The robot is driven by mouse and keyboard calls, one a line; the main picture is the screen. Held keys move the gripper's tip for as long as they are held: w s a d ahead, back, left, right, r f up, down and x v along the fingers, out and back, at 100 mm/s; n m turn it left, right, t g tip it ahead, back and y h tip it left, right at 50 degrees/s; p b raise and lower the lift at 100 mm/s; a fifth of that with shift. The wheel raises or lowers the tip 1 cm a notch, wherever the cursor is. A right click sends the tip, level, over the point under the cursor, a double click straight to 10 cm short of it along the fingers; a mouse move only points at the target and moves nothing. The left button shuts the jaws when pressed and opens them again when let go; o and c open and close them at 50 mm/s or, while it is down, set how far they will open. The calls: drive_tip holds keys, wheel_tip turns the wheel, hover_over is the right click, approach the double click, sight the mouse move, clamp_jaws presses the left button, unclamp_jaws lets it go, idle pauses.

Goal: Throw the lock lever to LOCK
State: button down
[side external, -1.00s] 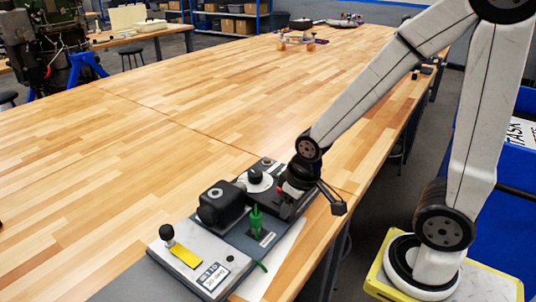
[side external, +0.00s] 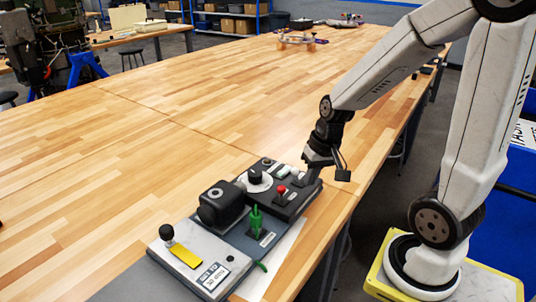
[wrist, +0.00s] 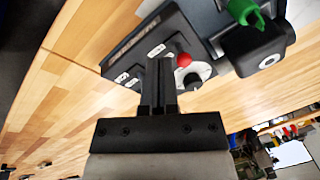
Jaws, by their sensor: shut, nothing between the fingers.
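A black ball-knob lever (side external: 167,233) stands beside a yellow strip (side external: 186,256) on the pale plate at the near end of the fixture. A lever with a red knob (side external: 281,190) stands on the dark control box (side external: 290,207) at the far end. The red knob (wrist: 183,60) also shows in the wrist view, just right of the fingertips. I cannot read which lever carries the LOCK marking. My gripper (side external: 304,182) is shut and empty, at the right edge of the dark box. In the wrist view its fingers (wrist: 161,65) lie together over that box.
A white dial with a black knob (side external: 256,179) sits behind the red knob. A black block (side external: 221,204) and a green handle (side external: 256,219) stand mid-fixture. A labelled plate (side external: 213,276) is at the near end.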

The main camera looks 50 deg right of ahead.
sight(282, 193)
drive_tip(key=s+d+r+m+t+y, duration=0.1)
drive_tip(key=d+r+m, duration=0.2)
drive_tip(key=d, duration=0.3)
drive_tip(key=shift+r+m, duration=0.4)
drive_tip(key=shift+m, duration=0.5)
drive_tip(key=shift+f, duration=0.1)
drive_tip(key=shift+w+a+f, duration=0.75)
drive_tip(key=shift+w+f, duration=0.3)
drive_tip(key=shift+f, duration=0.45)
drive_tip(key=shift+w+a+f, duration=0.8)
drive_tip(key=shift+w+f, duration=0.2)
drive_tip(key=shift+f, duration=0.55)
drive_tip(key=shift+w+a+f, duration=0.75)
drive_tip(key=shift+w+f, duration=0.3)
drive_tip(key=shift+f, duration=0.45)
